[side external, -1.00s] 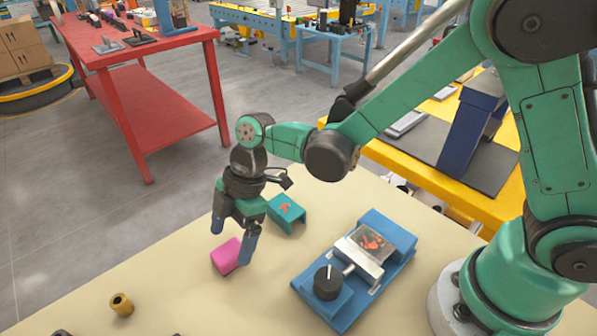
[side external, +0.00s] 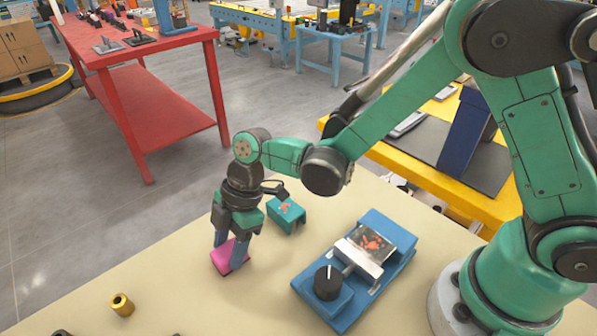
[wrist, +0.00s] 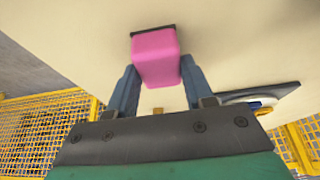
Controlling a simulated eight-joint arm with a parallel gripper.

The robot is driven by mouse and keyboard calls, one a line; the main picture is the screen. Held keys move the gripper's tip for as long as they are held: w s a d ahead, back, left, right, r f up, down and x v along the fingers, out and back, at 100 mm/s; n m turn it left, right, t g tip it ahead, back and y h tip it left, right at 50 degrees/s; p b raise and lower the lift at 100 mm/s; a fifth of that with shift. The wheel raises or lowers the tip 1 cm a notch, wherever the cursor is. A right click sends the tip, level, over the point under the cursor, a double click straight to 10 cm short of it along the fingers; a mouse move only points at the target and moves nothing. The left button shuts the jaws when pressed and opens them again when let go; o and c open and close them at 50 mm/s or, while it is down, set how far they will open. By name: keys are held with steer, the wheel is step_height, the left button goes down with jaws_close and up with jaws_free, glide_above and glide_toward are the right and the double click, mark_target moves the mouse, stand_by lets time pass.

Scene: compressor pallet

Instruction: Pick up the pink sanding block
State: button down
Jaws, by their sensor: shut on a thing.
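The pink sanding block (side external: 229,256) is on the beige table (side external: 180,275), left of the blue vise-like fixture. My gripper (side external: 231,255) points down over it, one blue finger on each side. In the wrist view the pink block (wrist: 156,57) sits between the two fingers (wrist: 158,85), which are shut on its sides. A dark layer shows along the block's far edge there. I cannot tell any gap between the block and the table.
A teal block with a red mark (side external: 286,215) stands just behind and right of my gripper. The blue fixture (side external: 350,275) with a black knob is to the right. A brass cylinder (side external: 122,304) stands at the front left. The table between is clear.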

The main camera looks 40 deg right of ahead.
mark_target(230, 249)
step_height(230, 249, up, 20)
stand_by(0.6)
